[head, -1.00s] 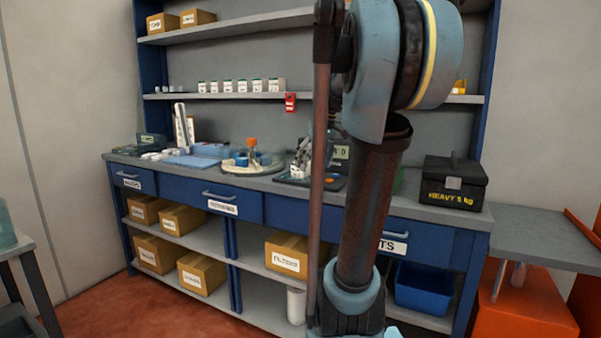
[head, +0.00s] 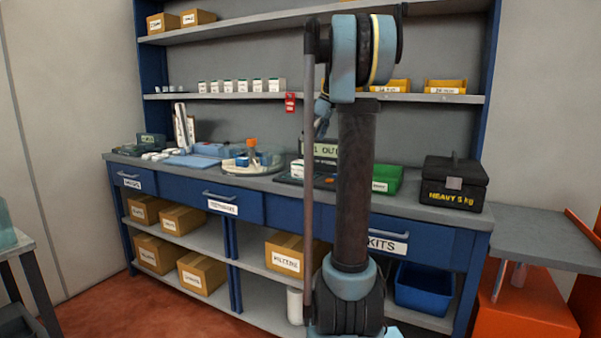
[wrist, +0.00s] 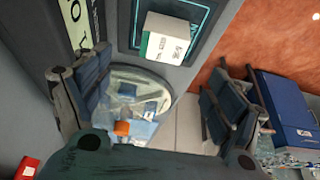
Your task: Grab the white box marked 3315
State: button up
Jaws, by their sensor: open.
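A white box with a green edge and a printed label (wrist: 166,38) stands on a dark pad in the wrist view. Its print is too small to read. In the head view a white box (head: 298,168) stands on the dark pad on the worktop, left of my arm. A row of several small white boxes (head: 243,86) stands on the shelf above; their marks are also unreadable. My gripper (wrist: 158,85) is open and empty, its fingers wide apart, with the labelled box beyond them toward the picture's top. In the head view my arm hides most of the gripper.
A round tray (head: 236,164) with an orange-capped item stands left of the pad. A red tag (head: 290,102) hangs from the shelf edge. A sign stands behind the pad.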

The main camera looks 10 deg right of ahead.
aim_at(303, 161)
jog(key=x, duration=0.7)
jog(key=shift+f, duration=0.35)
jog(key=shift+s+x, duration=0.1)
jog(key=shift+x, duration=1.3)
jog(key=shift+s+x, duration=0.15)
jog(key=shift+x, duration=1.2)
jog(key=c, duration=1.4)
